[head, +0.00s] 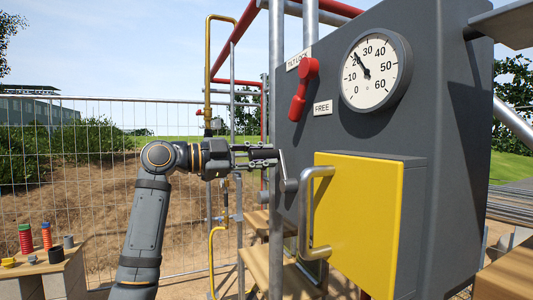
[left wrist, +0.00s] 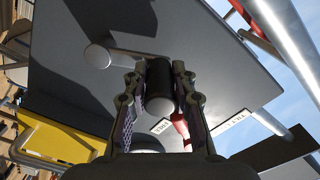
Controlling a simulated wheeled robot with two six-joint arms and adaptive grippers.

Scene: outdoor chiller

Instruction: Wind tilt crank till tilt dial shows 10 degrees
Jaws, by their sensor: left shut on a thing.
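The tilt dial (head: 375,72) is a round white gauge marked 0 to 60 at the top of the grey panel. Its black needle points up and left, near the 20 mark. The tilt crank (head: 290,184) sticks out of the panel's left part, below the red lever. My left gripper (head: 266,155) comes in from the left and is shut on the crank's handle. In the left wrist view the dark cylindrical handle (left wrist: 160,82) sits between the fingers, and the round crank hub (left wrist: 97,56) shows to the left. My right gripper is not in view.
A red tilt lock lever (head: 304,88) hangs down toward the FREE label (head: 323,108). A yellow box (head: 365,220) with a metal handle (head: 309,215) juts out just below and right of the crank. Pipes stand close behind my gripper.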

